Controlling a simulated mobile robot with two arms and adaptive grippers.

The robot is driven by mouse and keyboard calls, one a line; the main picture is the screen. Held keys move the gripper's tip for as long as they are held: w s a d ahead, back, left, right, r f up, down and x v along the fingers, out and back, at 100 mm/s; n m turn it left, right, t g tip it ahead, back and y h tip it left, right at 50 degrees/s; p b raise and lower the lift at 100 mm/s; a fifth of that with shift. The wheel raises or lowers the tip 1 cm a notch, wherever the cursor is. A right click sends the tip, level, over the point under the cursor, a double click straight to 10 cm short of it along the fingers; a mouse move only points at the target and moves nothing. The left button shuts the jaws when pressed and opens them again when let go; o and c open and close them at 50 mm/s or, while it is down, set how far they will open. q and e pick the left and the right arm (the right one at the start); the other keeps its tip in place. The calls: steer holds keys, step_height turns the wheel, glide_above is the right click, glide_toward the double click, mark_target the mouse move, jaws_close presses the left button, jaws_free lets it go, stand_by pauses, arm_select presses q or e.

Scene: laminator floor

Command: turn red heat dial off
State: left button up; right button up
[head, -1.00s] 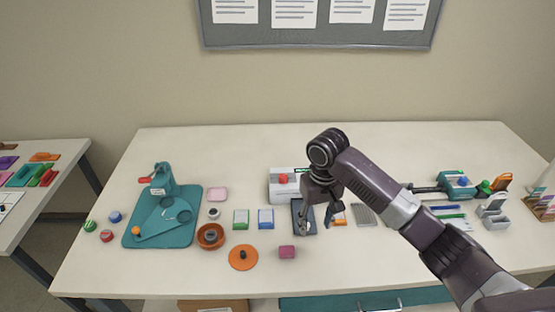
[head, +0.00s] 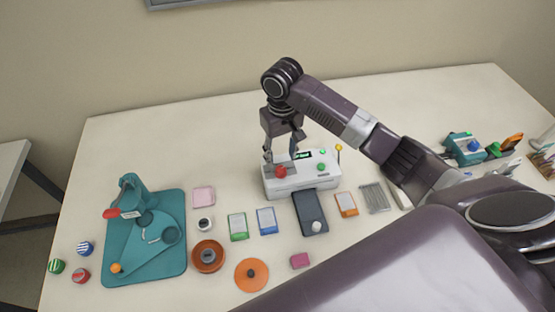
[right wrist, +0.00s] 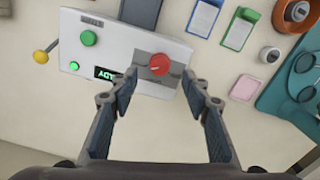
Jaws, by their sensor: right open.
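The red heat dial (head: 280,171) sits on the left part of the white laminator's (head: 308,181) top. It also shows in the right wrist view (right wrist: 159,64), on a grey plate, with a mark on its face. My right gripper (head: 281,160) is above the dial, pointing down. In the right wrist view the right gripper (right wrist: 160,85) is open, its fingertips on either side of the dial, with gaps between. The laminator has a lit display (right wrist: 107,74), a green button (right wrist: 88,38) and a small green light (right wrist: 74,66). My left gripper is not in view.
A yellow-knobbed lever (right wrist: 41,57) stands at the laminator's side. A dark tray (head: 310,212) lies in front of it. Card packs (head: 267,221), an orange disc (head: 251,275) and a teal punch board (head: 146,262) lie to the left. The table behind the laminator is clear.

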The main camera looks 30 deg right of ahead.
mark_target(281, 169)
step_height(281, 169, down, 4)
steer(key=shift+s+f+p, duration=0.1)
steer(key=shift+p, duration=0.45)
step_height(281, 169, down, 2)
steer(key=shift+f, duration=0.1)
steer(key=shift+c, duration=0.2)
steer(key=c, duration=1.1)
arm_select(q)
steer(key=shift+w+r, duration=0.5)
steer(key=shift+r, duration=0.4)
